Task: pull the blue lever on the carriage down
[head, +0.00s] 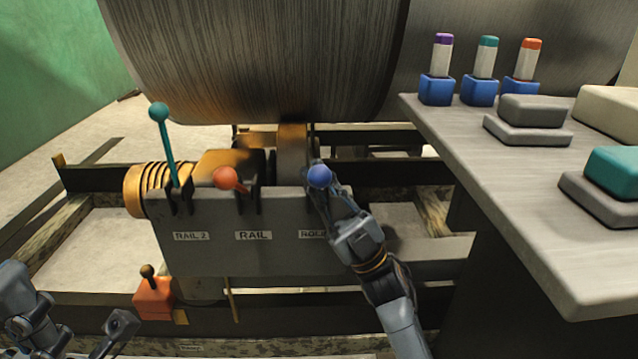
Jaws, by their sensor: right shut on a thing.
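The blue lever's ball knob (319,177) shows at the right end of the grey lever box on the carriage (255,250), above a partly covered label. My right gripper (322,184) comes from the lower right and is shut on the blue lever, its fingers around the knob's sides. The lever's shaft is hidden behind the knob and fingers, so its angle is hard to tell. My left gripper (122,325) is low at the left, away from the levers; its finger gap is not clear.
A teal lever (160,125) stands upright and a red lever (227,178) leans forward on the same box. An orange box with a small lever (154,298) sits lower left. A grey table (540,180) with blue-based holders and blocks stands at right. A big drum (260,60) is behind.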

